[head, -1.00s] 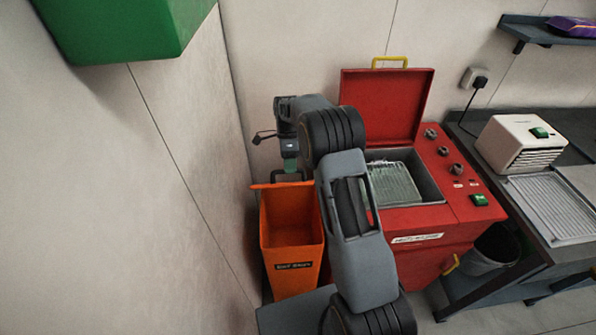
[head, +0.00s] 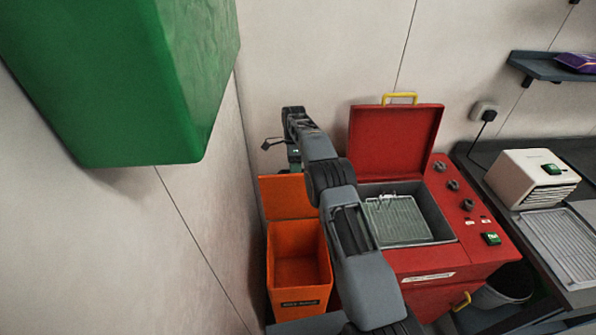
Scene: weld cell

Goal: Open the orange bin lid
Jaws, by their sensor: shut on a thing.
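The orange bin (head: 298,272) stands on the left against the wall, with a dark label on its front. Its mouth is open and the inside looks empty. The orange bin lid (head: 287,198) stands raised at the back of the mouth, its flat face toward me. My gripper (head: 294,164) is at the lid's top edge, shut on the lid. The fingertips and the exact point of grip are small and partly hidden behind the lid.
A red machine (head: 430,262) with its own raised lid (head: 395,150) and a wire basket (head: 397,220) stands close right of the bin. A green box (head: 150,80) hangs at upper left. A counter with a white unit (head: 530,178) is at right.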

